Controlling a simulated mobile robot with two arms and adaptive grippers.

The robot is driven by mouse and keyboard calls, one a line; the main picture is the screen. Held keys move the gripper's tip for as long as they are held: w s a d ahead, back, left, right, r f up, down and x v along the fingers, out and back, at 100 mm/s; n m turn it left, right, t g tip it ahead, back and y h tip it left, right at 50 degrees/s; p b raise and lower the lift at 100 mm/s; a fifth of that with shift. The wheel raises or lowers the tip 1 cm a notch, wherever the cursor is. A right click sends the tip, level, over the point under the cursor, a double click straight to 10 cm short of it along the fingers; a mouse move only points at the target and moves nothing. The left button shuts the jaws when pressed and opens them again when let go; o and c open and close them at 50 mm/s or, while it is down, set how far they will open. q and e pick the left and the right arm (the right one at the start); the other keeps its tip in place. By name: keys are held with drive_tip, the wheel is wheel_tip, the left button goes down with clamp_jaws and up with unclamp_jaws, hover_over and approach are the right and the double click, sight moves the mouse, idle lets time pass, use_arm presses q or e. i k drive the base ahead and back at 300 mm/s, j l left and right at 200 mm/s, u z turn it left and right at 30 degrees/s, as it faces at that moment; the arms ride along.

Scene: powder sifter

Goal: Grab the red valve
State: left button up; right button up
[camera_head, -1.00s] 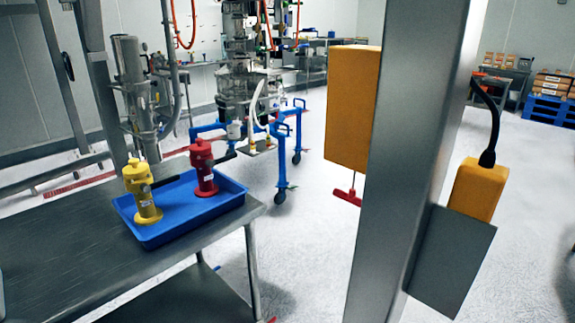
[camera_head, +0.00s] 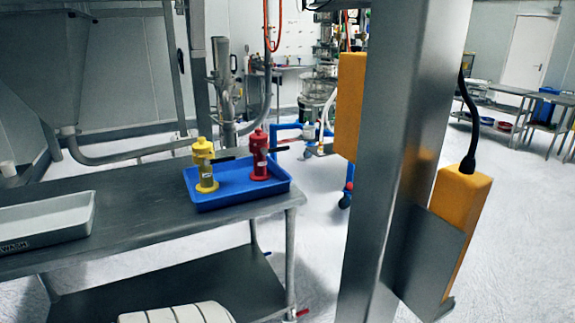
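The red valve (camera_head: 259,156) stands upright in the right part of a shallow blue tray (camera_head: 230,200). A dark handle sticks out from it to the right. A yellow valve (camera_head: 205,166) stands upright to its left in the same tray, also with a dark handle pointing right. The tray sits at the right end of a grey metal table (camera_head: 140,213). Neither of my grippers can be made out in the view. A white ribbed rounded part at the bottom edge may be mine, but I cannot tell.
A grey bin (camera_head: 45,222) is on the table's left. A steel post (camera_head: 405,150) with orange boxes (camera_head: 460,215) stands close in front, right of the table. Floor is open between table and post. A steel hopper (camera_head: 50,65) stands behind left.

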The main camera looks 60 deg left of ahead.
sight(260, 174)
drive_tip(key=i+l+z, duration=0.1)
drive_tip(key=i+l, duration=0.6)
drive_tip(key=i+l+z, duration=0.1)
drive_tip(key=i+l, duration=0.55)
drive_tip(key=i, duration=0.3)
drive_tip(key=i+j+u, duration=0.1)
drive_tip(key=i+u, duration=0.65)
drive_tip(key=i+l+u, duration=0.15)
drive_tip(key=i+u, duration=0.25)
drive_tip(key=i+l+u, duration=0.35)
drive_tip(key=i+j+u, duration=0.25)
drive_tip(key=i+u, duration=0.2)
drive_tip(key=i+j+u, duration=0.15)
drive_tip(key=i+u, duration=0.75)
drive_tip(key=i+l+u, duration=0.2)
drive_tip(key=u, duration=0.25)
drive_tip(key=i, duration=0.1)
